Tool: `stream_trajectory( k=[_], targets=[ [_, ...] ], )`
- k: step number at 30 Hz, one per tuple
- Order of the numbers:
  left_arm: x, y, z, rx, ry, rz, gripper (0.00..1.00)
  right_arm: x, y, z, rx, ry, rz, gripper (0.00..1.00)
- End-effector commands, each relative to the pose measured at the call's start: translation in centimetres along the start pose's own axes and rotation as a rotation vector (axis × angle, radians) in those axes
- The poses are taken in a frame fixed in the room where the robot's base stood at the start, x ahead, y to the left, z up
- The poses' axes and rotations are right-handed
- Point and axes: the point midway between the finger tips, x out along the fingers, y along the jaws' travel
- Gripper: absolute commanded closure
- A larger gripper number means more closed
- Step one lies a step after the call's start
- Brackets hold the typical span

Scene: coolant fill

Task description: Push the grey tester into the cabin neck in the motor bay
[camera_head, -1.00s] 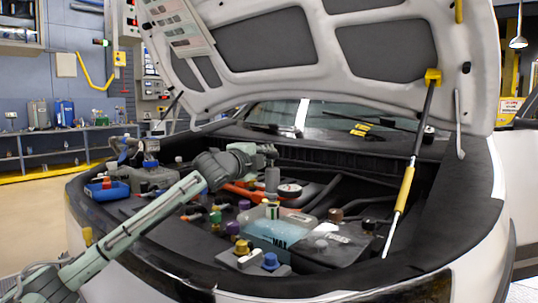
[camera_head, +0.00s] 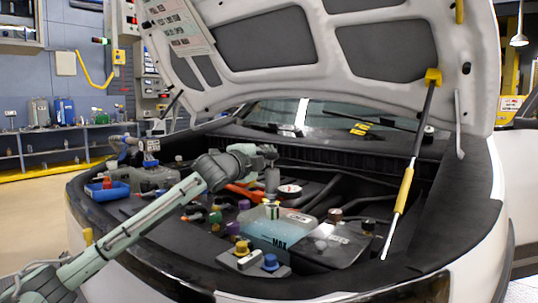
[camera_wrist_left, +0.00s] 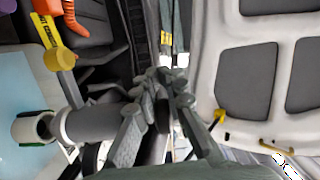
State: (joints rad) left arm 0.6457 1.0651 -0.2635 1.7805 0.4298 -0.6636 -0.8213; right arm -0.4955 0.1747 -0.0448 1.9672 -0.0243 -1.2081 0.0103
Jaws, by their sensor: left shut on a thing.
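The grey tester (camera_head: 272,180) is a short grey cylinder hanging upright beneath my left gripper (camera_head: 268,154). In the left wrist view the tester (camera_wrist_left: 92,123) extends left from the gripper (camera_wrist_left: 158,100), whose fingers are shut on its upper end. A white neck ring (camera_wrist_left: 32,127) with a dark opening lies just past the tester's free end, roughly in line with it. In the head view this neck (camera_head: 272,212), with green and red marks, rises by the translucent coolant tank (camera_head: 268,232). Whether tester and neck touch, I cannot tell. My right gripper is not in view.
Coloured caps, including a blue one (camera_head: 270,262) and a yellow one (camera_head: 242,248), stand close around the tank. A yellow-and-black hood strut (camera_head: 405,188) rises on the right. The raised hood (camera_head: 330,88) hangs over the bay. A blue tray (camera_head: 107,190) sits at left.

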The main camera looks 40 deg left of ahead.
Motion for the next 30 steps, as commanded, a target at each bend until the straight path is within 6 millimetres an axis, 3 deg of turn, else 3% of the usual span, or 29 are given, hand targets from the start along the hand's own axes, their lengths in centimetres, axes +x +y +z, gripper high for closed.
stream_trajectory(
  k=[14,30],
  targets=[
    [0.0,-0.2,0.0,0.004,0.001,-0.005,1.0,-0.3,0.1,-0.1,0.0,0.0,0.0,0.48],
    [0.0,1.0,0.1,0.004,0.001,-0.004,1.0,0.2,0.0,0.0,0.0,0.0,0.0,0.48]
  ],
)
